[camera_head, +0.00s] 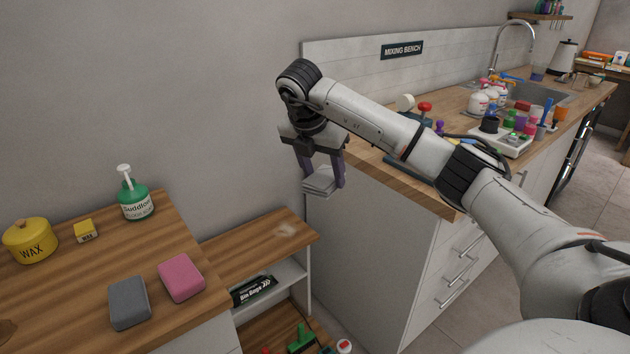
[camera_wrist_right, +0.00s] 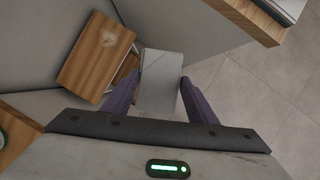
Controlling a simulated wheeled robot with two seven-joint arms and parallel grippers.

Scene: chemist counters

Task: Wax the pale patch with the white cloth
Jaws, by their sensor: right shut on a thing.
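My right gripper (camera_head: 323,174) is shut on a folded white cloth (camera_head: 318,183) and holds it in the air, beside the end panel of the mixing bench. In the right wrist view the cloth (camera_wrist_right: 159,80) sits between the two purple fingers. The pale patch (camera_head: 285,230) is a small light smear on the low wooden shelf top (camera_head: 240,241), below and left of the gripper. The patch also shows in the right wrist view (camera_wrist_right: 108,38), apart from the cloth. A yellow wax tin (camera_head: 30,240) stands on the left counter. My left gripper is not in view.
The left counter holds a green soap bottle (camera_head: 136,199), a small yellow box (camera_head: 85,231), a pink sponge (camera_head: 181,278) and a grey sponge (camera_head: 129,302). A bin bags box (camera_head: 253,290) lies below the shelf top. The mixing bench's edge (camera_head: 400,184) rises close to my right arm.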

